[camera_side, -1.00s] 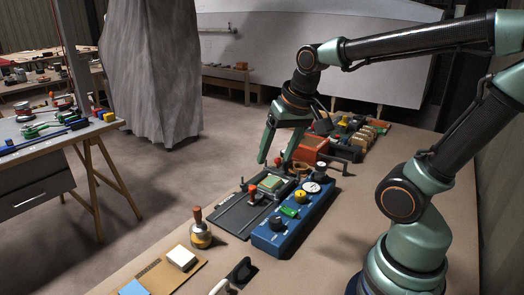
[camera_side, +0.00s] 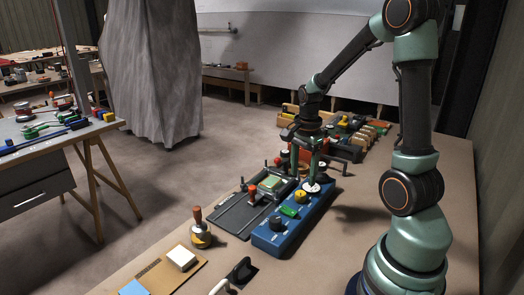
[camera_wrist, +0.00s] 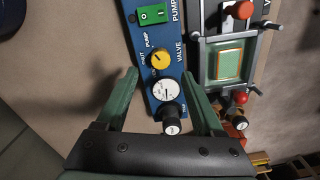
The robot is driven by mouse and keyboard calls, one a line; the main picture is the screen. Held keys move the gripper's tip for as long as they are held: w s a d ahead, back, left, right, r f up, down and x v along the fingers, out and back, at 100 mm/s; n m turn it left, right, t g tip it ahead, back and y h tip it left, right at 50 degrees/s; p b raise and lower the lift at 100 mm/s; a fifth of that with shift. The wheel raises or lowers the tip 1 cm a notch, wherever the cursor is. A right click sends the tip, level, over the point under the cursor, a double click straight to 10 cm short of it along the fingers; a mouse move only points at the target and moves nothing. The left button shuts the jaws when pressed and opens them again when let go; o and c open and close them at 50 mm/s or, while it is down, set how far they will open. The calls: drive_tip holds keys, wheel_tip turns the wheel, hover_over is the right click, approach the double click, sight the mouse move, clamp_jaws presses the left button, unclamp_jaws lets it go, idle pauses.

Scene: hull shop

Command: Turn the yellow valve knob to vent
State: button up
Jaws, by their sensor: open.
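The yellow valve knob (camera_side: 301,196) stands on the blue panel (camera_side: 268,239), beyond the green switch in the side view. In the wrist view the yellow knob (camera_wrist: 160,60) has small white labels beside it, one reading PUMP; its pointer setting is too small to read surely. My gripper (camera_side: 304,183) is open and empty, pointing down over the far part of the panel near the round white gauge. In the wrist view my gripper (camera_wrist: 160,68) has its fingers either side of the panel, with the knob between the tips in the picture; the height gap cannot be told.
The white gauge (camera_wrist: 166,91) and a black knob (camera_wrist: 171,121) adjoin the yellow knob; the green switch (camera_wrist: 153,14) is on its other side. A dark fixture (camera_side: 244,212) with red knobs stands close alongside. A red-handled tool (camera_side: 200,232) stands nearer the camera.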

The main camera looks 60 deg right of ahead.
sight(301, 193)
wheel_tip(301, 193, down, 7)
drive_tip(key=shift+w+r, duration=0.1)
idle(0.3)
clamp_jaws()
